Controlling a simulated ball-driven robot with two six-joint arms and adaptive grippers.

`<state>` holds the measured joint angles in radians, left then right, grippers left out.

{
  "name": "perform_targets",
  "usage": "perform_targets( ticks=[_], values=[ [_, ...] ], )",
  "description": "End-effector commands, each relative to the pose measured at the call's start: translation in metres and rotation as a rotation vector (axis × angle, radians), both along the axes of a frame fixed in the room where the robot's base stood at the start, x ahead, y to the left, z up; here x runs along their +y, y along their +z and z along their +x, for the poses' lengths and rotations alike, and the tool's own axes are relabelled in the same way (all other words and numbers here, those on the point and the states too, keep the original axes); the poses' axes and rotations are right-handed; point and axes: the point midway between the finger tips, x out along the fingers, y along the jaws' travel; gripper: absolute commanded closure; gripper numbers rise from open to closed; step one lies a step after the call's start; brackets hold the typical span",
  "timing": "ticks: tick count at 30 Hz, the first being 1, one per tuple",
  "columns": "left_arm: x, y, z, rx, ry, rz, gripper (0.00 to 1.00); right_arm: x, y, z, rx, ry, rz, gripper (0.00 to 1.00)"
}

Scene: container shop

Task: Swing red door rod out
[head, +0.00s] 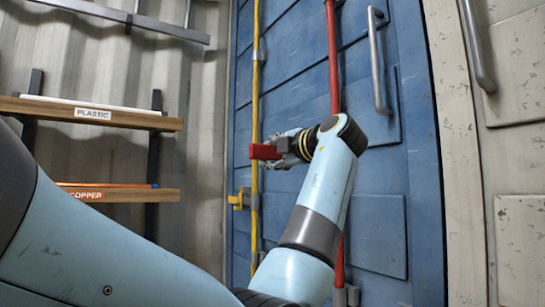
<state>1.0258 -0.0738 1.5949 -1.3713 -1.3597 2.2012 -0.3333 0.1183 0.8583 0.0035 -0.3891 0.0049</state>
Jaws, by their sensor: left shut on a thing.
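The red door rod (333,60) runs upright along the blue door (300,55). Its middle is hidden behind my left wrist, and it shows again low down beside my forearm. A red handle (264,152) sticks out to the left of my left gripper (284,149), in front of the yellow rod. My left gripper is shut on this handle, and its fingers are partly hidden by the wrist. Where the handle joins the red rod is hidden. My right gripper is not in view.
A yellow rod (256,100) with a yellow lever (239,200) stands left of the red one. A grey door handle (377,60) is close on the right. Wooden shelves marked PLASTIC (150,122) and COPPER (150,195) hang on the corrugated wall at left.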

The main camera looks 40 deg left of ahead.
Motion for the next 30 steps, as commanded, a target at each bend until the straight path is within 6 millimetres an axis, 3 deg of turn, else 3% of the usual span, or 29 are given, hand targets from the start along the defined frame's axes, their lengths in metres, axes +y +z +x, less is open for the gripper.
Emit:
perform_targets(
  ticks=[4,5,10,20,30],
  values=[
    [-0.001,-0.004,0.000,0.005,0.000,-0.007,1.00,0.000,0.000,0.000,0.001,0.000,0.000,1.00],
    [-0.001,-0.004,0.000,0.005,0.000,-0.007,0.65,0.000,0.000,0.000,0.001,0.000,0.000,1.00],
    [-0.001,-0.003,0.000,0.003,-0.001,-0.005,0.43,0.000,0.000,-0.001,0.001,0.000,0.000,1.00],
    [-0.005,-0.002,-0.001,0.001,-0.002,-0.004,0.42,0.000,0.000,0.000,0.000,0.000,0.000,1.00],
    [-0.058,-0.003,-0.019,0.003,-0.005,-0.008,0.42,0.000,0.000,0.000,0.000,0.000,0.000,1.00]
  ],
)
